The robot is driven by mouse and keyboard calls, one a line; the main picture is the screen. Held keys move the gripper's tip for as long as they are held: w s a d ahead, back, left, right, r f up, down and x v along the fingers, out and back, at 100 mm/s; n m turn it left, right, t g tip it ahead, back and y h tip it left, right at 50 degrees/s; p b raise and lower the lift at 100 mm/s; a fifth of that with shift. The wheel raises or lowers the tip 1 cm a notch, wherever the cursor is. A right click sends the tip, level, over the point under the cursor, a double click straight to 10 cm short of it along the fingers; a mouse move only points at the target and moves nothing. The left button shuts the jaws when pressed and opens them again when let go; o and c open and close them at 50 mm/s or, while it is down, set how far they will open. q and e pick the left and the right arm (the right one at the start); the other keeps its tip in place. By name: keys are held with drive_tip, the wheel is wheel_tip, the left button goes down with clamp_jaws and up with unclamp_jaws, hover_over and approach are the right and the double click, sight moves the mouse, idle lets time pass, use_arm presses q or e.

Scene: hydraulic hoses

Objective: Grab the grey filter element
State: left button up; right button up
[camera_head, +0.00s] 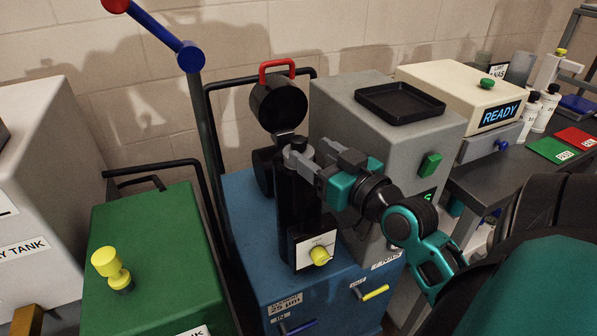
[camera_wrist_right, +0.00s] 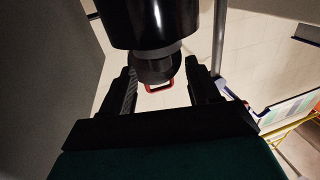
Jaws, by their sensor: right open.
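The upright black filter housing (camera_head: 298,215) stands on the blue unit, with its round black lid (camera_head: 278,104) with a red handle swung open behind it. A small grey piece (camera_head: 299,144) shows at the housing's top and may be the filter element's upper end; the rest is hidden. My right gripper (camera_head: 308,160) reaches in from the right at that top. In the right wrist view my gripper (camera_wrist_right: 161,72) is open, with a dark knob-like end (camera_wrist_right: 155,70) and a grey band (camera_wrist_right: 145,51) between or just beyond its fingers. I see no grip on it. My left gripper is not in view.
The blue unit (camera_head: 245,235) carries a yellow knob (camera_head: 320,256) on the housing's front panel. A grey cabinet (camera_head: 345,110) with a black tray (camera_head: 400,103) stands close on the right. A green tank (camera_head: 160,250) and a post (camera_head: 205,130) are on the left.

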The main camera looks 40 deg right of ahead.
sight(293, 139)
drive_tip(key=shift+w+d+p, duration=0.15)
drive_tip(key=shift+w+p, duration=0.05)
drive_tip(key=shift+w, duration=1.55)
drive_tip(key=shift+w+d+p, duration=0.15)
drive_tip(key=shift+w+p, duration=0.05)
drive_tip(key=shift+w, duration=1.5)
clamp_jaws()
